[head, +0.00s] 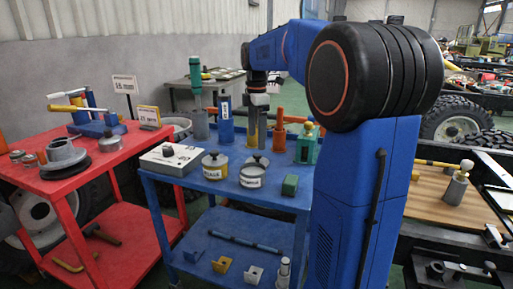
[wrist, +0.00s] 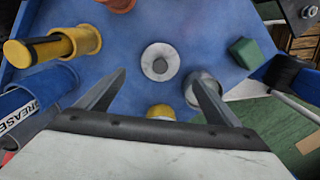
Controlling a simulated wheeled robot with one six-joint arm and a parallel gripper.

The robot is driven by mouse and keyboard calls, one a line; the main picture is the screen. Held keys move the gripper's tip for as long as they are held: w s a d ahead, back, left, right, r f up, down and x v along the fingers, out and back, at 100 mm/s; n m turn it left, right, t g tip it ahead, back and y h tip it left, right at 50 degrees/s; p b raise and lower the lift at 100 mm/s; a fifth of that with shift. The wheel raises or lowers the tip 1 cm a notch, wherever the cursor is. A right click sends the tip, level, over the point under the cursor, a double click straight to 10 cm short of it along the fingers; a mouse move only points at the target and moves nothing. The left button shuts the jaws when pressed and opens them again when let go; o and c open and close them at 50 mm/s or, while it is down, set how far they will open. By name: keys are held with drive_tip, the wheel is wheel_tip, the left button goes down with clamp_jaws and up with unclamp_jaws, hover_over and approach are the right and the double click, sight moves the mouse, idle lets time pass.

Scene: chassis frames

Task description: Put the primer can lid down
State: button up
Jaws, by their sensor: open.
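A round pale grey lid (wrist: 148,61) with a dark knob lies flat on the blue cart top in the wrist view, just beyond my fingertips and apart from them. In the head view the knobbed lid (head: 257,161) appears just behind the rim of a grey labelled can (head: 252,178). That can (wrist: 196,94) is partly covered by my right finger in the wrist view. A yellow-topped can (head: 215,168) stands to its left. I cannot read which label says primer. My gripper (wrist: 155,77) is open and empty; in the head view it hangs above the cart (head: 257,103).
Upright tools stand along the cart's back: a blue grease tube (head: 226,122), a yellow cylinder (wrist: 45,47) and an orange holder (head: 279,137). A green block (head: 290,185) lies at the front right. A white box (head: 170,158) sits at left. Bare blue surface surrounds the lid.

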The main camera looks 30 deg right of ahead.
drive_tip(key=s+a+f+m+t, duration=0.1)
drive_tip(key=s+a+m, duration=0.35)
drive_tip(key=s, duration=0.35)
drive_tip(key=s+a+m+t, duration=0.1)
drive_tip(key=s+a+m, duration=0.2)
drive_tip(key=s+a, duration=0.35)
drive_tip(key=s+a+f+m+t, duration=0.1)
drive_tip(key=s+a+f+m, duration=0.1)
drive_tip(key=s+f, duration=0.4)
drive_tip(key=s+a+f+m+t, duration=0.1)
drive_tip(key=s+a+f+m, duration=0.1)
drive_tip(key=s+f+m, duration=0.3)
drive_tip(key=shift+s+a+f+t, duration=0.35)
drive_tip(key=shift+s+f, duration=0.9)
drive_tip(key=shift+s, duration=1.15)
drive_tip(key=shift+d, duration=0.1)
